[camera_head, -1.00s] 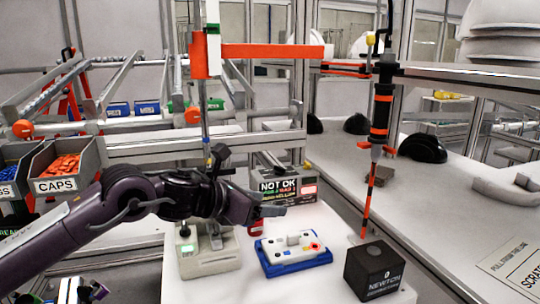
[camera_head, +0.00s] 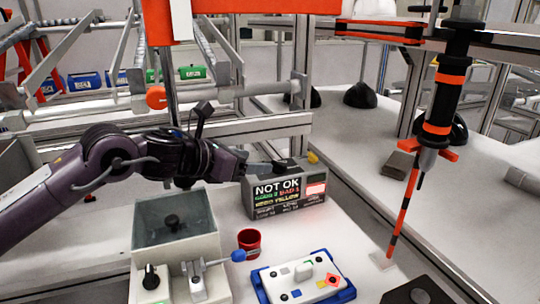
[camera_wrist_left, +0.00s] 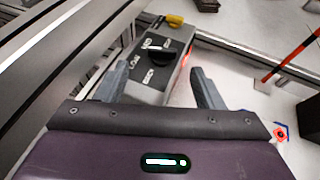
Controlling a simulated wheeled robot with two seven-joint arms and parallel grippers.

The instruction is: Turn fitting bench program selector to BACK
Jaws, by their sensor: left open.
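The selector box (camera_head: 285,196) is a grey box with a "NOT OK" display on its front, standing at the back of the white bench. On its dark top sits a black knob, which shows in the left wrist view (camera_wrist_left: 160,54) with white labels printed around it. The labels are slanted and too small to read surely, so I cannot tell the knob's setting. My left gripper (camera_head: 268,167) is at the box's top, reaching in from the left. In the left wrist view its two fingers (camera_wrist_left: 160,88) are apart and empty, with the knob beyond and between them. My right gripper is not seen.
A red cup (camera_head: 249,241), a grey lever fixture (camera_head: 178,245) and a blue-edged tray (camera_head: 303,281) stand nearer on the bench. A hanging orange-black tool (camera_head: 440,110) is to the right. A yellow piece (camera_head: 313,157) sits by the box's back corner.

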